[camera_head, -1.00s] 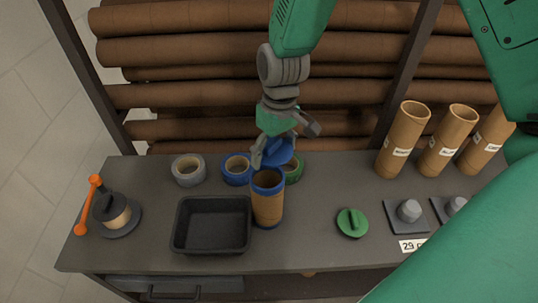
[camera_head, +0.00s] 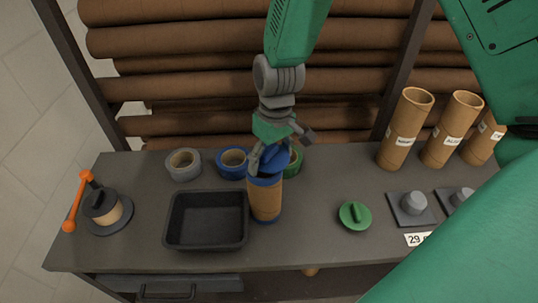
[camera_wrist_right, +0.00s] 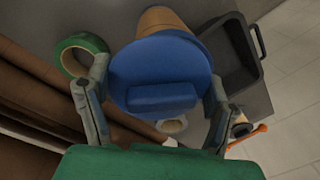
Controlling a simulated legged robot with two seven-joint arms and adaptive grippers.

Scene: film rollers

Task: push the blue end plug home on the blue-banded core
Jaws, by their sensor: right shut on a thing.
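The blue-banded core (camera_head: 265,201) is a brown cardboard tube standing upright on the grey bench, with blue bands at its top and foot. My right gripper (camera_head: 277,152) is shut on the blue end plug (camera_head: 274,160), right at the core's top. The plug and fingers hide the core's mouth, so I cannot tell how far the plug sits in it. In the right wrist view the plug (camera_wrist_right: 160,75) is a round blue disc with a raised bar, between the two fingers (camera_wrist_right: 155,95). The core (camera_wrist_right: 164,19) shows behind it. My left gripper is not in view.
A black tray (camera_head: 206,245) stands just left of the core. Grey (camera_head: 184,164), blue (camera_head: 233,162) and green (camera_head: 292,161) tape rolls lie behind. A green plug (camera_head: 355,216) lies to the right. Brown tubes (camera_head: 404,130) stand at the back right. An orange-handled device (camera_head: 77,203) stands at left.

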